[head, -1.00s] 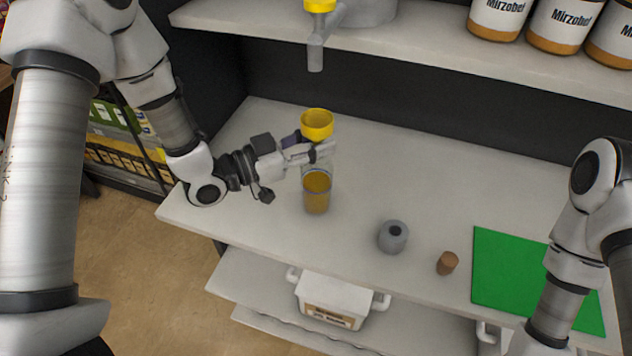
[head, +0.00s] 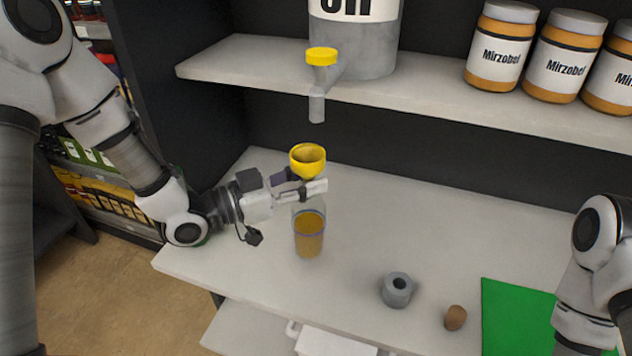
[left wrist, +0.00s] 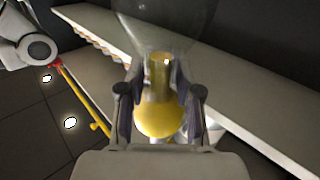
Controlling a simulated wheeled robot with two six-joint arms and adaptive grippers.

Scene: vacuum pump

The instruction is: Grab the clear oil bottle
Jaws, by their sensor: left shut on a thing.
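The clear bottle (head: 309,236) holds amber oil and stands upright over the left part of the counter; I cannot tell whether its base touches the surface. A yellow funnel (head: 308,160) sits at its top. My left gripper (head: 316,188) comes in from the left and is shut on the bottle's neck just below the funnel.
A large oil container (head: 375,50) with a yellow-capped spout (head: 318,100) stands on the upper shelf, the spout above the funnel. Mirzobel jars (head: 497,48) stand to its right. A grey ring-like piece (head: 397,290), a cork (head: 455,317) and a green mat (head: 515,318) lie on the counter (head: 440,240).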

